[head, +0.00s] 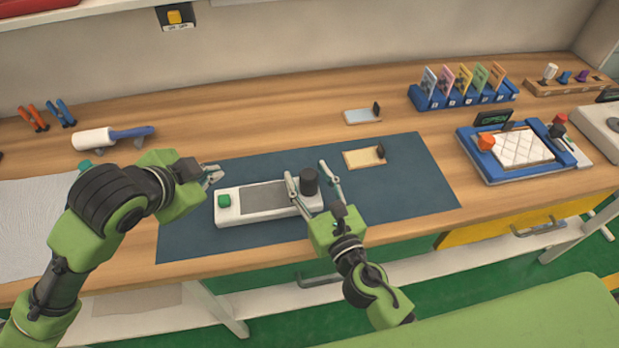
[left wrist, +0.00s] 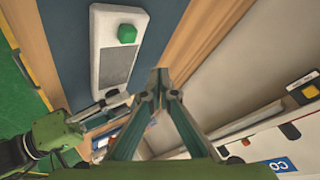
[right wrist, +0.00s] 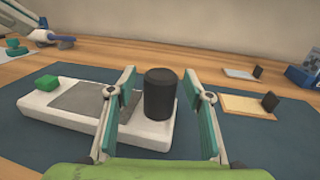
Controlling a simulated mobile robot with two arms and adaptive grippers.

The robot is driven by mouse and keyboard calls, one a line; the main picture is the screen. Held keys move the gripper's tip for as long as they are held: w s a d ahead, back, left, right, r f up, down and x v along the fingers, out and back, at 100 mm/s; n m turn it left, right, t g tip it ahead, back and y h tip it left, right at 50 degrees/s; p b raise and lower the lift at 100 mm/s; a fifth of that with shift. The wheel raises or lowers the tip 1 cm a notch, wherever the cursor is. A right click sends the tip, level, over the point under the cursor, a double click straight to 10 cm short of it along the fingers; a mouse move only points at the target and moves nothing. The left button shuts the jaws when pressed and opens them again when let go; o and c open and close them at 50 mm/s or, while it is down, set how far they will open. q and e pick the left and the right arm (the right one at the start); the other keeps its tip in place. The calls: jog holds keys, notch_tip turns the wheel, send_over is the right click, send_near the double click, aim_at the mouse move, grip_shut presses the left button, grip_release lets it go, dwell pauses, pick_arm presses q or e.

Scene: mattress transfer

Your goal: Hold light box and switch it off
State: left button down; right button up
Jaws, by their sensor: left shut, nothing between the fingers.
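The light box (head: 265,199) is a long white box with a grey panel, lying on the dark blue mat (head: 405,190). A green button (head: 224,200) is on its left end and an upright black cylinder (head: 309,181) on its right end. My left gripper (head: 213,173) is shut and empty, above and behind the button end, apart from the button (left wrist: 127,33). My right gripper (head: 306,172) is open at the right end. Its fingers stand on either side of the black cylinder (right wrist: 160,95) in the right wrist view; I cannot tell whether they touch the box.
A small tan board (head: 362,158) and a pale board (head: 360,116) lie behind to the right. A white-and-blue roller (head: 95,138) lies at the left. A blue card rack (head: 462,97) and a blue framed press (head: 495,165) stand to the right. The mat's right part is clear.

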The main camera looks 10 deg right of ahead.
jog(key=shift+s+d+f, duration=0.1)
jog(key=shift+s, duration=0.45)
jog(key=s, duration=0.3)
jog(key=s+d, duration=0.1)
jog(key=s, duration=0.3)
jog(key=s+d, duration=0.1)
jog(key=s, duration=0.2)
jog(key=shift+s+d, duration=0.1)
jog(key=shift+s, duration=0.3)
